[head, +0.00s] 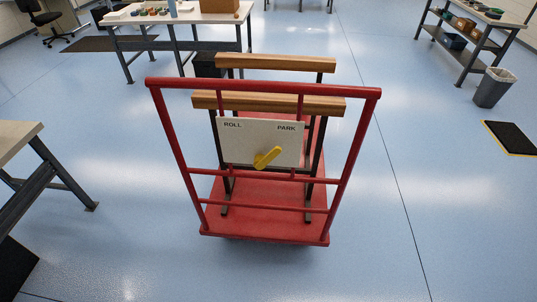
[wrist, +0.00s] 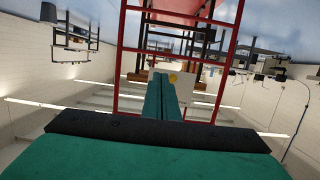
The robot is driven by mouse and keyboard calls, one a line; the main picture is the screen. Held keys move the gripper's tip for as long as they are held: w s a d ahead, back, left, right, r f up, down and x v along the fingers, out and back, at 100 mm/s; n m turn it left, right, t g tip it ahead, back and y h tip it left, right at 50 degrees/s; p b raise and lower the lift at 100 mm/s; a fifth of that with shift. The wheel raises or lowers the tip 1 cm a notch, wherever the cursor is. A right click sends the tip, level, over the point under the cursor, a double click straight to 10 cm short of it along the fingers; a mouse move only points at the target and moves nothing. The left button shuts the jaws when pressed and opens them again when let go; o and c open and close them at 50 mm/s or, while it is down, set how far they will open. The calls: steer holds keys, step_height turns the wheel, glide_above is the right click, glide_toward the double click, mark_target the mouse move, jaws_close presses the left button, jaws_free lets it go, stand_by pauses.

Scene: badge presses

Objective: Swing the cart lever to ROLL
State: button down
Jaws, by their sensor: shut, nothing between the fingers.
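The red cart (head: 265,195) stands on the blue floor in the middle of the head view. Its pale panel (head: 240,140) has ROLL printed at the upper left and PARK at the upper right. The yellow lever (head: 267,157) sits low on the panel and slants up and right, toward the PARK side. The wrist view appears upside down. In it, my gripper (wrist: 162,80) is shut and empty, with green fingers reaching toward the panel (wrist: 199,87). The yellow lever (wrist: 173,78) shows small just beside the fingertips; contact cannot be told. My gripper is not in the head view.
The cart's red handle frame (head: 262,86) rises around the panel, with wooden beams (head: 275,63) behind it. A workbench (head: 28,132) stands at the left, another table (head: 185,18) at the back. A grey bin (head: 494,88) stands at the right. Floor around the cart is clear.

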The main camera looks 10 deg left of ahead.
steer(key=shift+a, duration=0.1)
steer(key=w+d+m, duration=0.2)
steer(key=w+m, duration=0.3)
steer(key=w, duration=0.6)
steer(key=w+d+m, duration=0.2)
steer(key=w+m, duration=0.3)
steer(key=w, duration=0.6)
steer(key=w+d+r+m+t+y, duration=0.1)
steer(key=w+d+r+m+y, duration=0.1)
steer(key=w+r, duration=1.3)
steer(key=shift+w+d+r+m+t+y, duration=0.15)
steer(key=shift+w+r+m+t+y, duration=0.35)
steer(key=shift+y, duration=0.6)
steer(key=shift+w+f, duration=0.15)
